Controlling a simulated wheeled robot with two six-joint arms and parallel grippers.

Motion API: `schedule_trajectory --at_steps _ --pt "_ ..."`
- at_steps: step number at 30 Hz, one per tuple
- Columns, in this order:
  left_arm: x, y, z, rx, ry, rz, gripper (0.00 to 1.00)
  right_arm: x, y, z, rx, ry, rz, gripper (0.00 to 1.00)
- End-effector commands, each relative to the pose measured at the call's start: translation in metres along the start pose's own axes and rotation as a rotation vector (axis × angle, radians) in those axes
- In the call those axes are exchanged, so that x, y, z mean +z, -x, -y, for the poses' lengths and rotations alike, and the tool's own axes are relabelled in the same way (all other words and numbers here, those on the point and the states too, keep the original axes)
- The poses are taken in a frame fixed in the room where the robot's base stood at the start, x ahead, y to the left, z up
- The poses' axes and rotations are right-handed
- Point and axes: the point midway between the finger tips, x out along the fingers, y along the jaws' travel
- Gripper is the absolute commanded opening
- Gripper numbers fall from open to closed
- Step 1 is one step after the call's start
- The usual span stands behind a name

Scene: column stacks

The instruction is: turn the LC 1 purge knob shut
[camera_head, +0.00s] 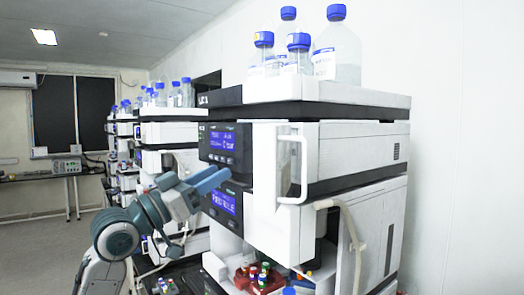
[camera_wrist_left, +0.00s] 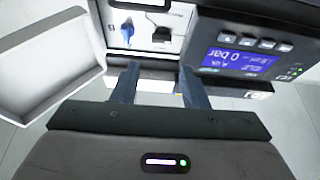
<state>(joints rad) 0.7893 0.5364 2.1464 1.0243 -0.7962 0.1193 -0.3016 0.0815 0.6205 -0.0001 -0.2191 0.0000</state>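The LC 1 stack (camera_head: 320,145) stands at the front right in the head view. A blue purge knob (camera_wrist_left: 127,30) shows in the wrist view, in a white recess left of the display; its handle looks roughly upright in that picture. The knob is hidden in the head view. My left gripper (camera_head: 220,179) is at the stack's front, by the displays. In the wrist view the left gripper (camera_wrist_left: 159,67) is open, its two fingers apart and empty, with the knob beyond the left finger, not between them. My right gripper is not in view.
A white open flap (camera_wrist_left: 45,62) stands left of the recess. The pump display (camera_wrist_left: 238,61) reads 0 bar. Blue-capped bottles (camera_head: 338,48) stand on the stack. Coloured-cap vials (camera_head: 262,275) sit low in front. More stacks (camera_head: 165,130) stand behind; floor (camera_head: 35,240) is open at left.

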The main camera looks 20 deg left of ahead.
Motion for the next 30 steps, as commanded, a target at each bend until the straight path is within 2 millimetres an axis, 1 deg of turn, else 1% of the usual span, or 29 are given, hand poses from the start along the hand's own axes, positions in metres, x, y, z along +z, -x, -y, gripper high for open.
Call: schedule_trajectory --at_steps 5,8,15,21,25,30 --pt "-0.004 -0.013 -0.001 0.003 0.003 -0.003 0.40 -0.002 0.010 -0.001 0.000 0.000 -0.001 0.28" --pt "-0.004 -0.026 -0.001 0.003 0.006 -0.003 0.40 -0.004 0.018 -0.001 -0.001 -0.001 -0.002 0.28" --pt "-0.005 -0.065 -0.001 0.002 0.007 -0.002 0.40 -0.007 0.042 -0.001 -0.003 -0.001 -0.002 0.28" --pt "-0.004 -0.093 -0.001 0.001 0.004 -0.002 0.40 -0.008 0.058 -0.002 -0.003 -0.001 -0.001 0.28" --pt "-0.002 -0.103 -0.001 0.001 0.003 -0.001 0.40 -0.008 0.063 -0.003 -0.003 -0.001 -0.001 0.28" --pt "0.000 -0.107 0.000 0.000 0.001 -0.001 0.40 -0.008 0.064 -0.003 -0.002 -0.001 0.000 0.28"
